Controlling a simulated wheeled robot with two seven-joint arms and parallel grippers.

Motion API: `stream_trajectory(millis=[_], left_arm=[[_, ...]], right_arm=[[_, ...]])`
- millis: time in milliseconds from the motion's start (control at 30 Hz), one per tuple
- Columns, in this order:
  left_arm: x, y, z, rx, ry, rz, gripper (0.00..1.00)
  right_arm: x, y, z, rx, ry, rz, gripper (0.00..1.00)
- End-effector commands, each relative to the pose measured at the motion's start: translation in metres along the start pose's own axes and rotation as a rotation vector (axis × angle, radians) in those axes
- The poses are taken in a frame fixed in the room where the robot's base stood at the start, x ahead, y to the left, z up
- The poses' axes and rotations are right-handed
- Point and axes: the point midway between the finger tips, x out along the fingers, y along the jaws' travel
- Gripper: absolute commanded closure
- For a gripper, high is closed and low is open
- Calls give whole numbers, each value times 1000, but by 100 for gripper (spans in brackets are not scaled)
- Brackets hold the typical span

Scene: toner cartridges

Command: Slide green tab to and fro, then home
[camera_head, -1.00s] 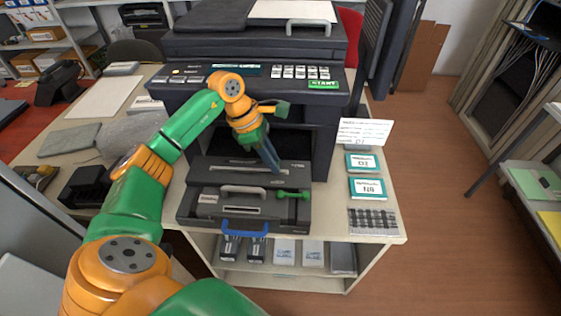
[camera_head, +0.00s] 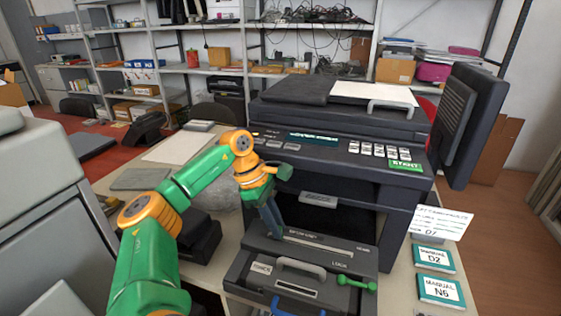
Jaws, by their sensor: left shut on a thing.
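The dark toner unit (camera_head: 262,248) juts out of the printer's open front, with a pale slot (camera_head: 318,245) along its top. My left gripper (camera_head: 275,232) points down at the left end of this slot, its dark fingers shut on the green tab. The fingers hide the tab itself. A separate green dumbbell-shaped handle (camera_head: 356,283) lies on the lower front part, to the right of a grey handle (camera_head: 301,266). My right gripper is out of view.
The large dark printer (camera_head: 345,155) stands behind the unit, with a side panel (camera_head: 465,125) at right. Labelled teal boxes (camera_head: 435,258) and a white card (camera_head: 442,222) sit on the table's right. A black device (camera_head: 190,238) stands left, near my arm.

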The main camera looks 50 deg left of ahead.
Motion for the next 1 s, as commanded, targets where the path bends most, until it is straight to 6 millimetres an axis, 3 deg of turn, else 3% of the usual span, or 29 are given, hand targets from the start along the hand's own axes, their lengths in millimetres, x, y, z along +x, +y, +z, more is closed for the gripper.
stream_trajectory(millis=[100,133,233,533,800,1000], left_arm=[[-1,0,-1,-2,4,3,100],[-1,0,-1,-2,4,3,75],[-1,0,-1,-2,3,2,50],[-2,0,0,-2,1,2,50],[-58,1,1,-3,-2,6,50],[-73,0,-1,-3,0,3,50]], right_arm=[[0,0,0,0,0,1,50],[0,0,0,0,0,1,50],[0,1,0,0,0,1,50],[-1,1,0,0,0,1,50],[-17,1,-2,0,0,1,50],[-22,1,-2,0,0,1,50]])
